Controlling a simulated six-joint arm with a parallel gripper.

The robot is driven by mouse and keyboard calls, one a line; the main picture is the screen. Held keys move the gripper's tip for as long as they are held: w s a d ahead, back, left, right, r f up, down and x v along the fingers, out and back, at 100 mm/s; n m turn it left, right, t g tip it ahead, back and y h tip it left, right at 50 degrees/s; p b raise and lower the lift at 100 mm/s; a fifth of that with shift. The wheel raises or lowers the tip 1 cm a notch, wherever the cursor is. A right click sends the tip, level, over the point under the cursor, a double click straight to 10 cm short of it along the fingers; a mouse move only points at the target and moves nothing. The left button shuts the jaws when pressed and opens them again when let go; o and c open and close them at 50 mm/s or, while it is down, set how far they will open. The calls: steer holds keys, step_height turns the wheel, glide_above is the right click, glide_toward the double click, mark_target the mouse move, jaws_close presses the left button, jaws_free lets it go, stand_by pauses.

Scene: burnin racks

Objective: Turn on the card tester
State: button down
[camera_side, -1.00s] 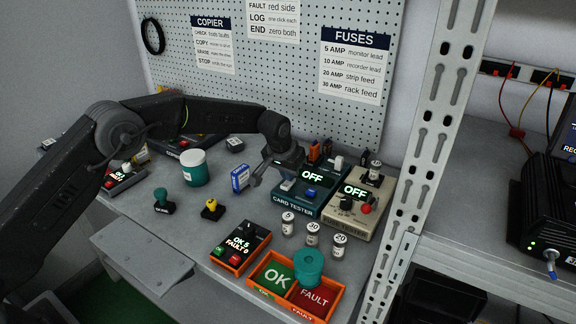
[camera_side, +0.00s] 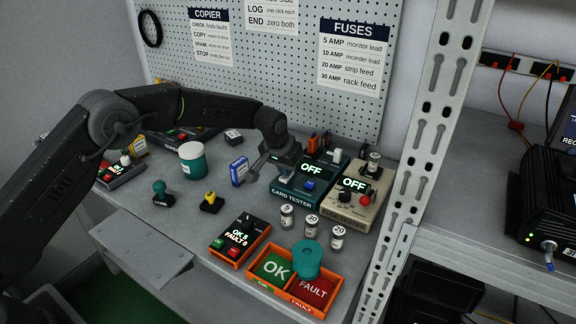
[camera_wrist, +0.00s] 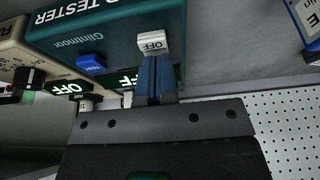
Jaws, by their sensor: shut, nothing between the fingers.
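The card tester (camera_side: 294,192) is a teal box on the bench, and its display (camera_side: 312,169) reads OFF. In the wrist view the tester (camera_wrist: 105,30) appears upside down, with a white rocker switch (camera_wrist: 151,44) marked OFF and a blue TEST button (camera_wrist: 90,63). My gripper (camera_wrist: 155,62) is shut and empty, its fingertips right at the edge of the white switch; I cannot tell whether they touch it. In the side view my gripper (camera_side: 268,172) is over the left part of the tester and hides part of its top.
A beige tester (camera_side: 354,205), also showing OFF, stands close on the right. A blue-and-white box (camera_side: 239,171) stands just left of my gripper. Small labelled jars (camera_side: 311,227) and an orange OK/FAULT tray (camera_side: 253,278) are in front. A pegboard (camera_side: 270,60) rises behind.

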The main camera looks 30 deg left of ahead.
steer(key=shift+s+d+f, duration=0.1)
steer(key=shift+s+f, duration=0.05)
steer(key=shift+s, duration=0.25)
step_height(320, 180, up, 5)
steer(key=shift+f, duration=0.15)
steer(key=v, duration=0.9)
steer(key=shift+s+r, duration=0.15)
steer(key=shift+r, duration=0.2)
steer(key=shift+w+r, duration=0.15)
steer(key=shift+w, duration=0.35)
steer(key=x, duration=0.9)
steer(key=s+x, duration=0.1)
steer(key=x, duration=0.4)
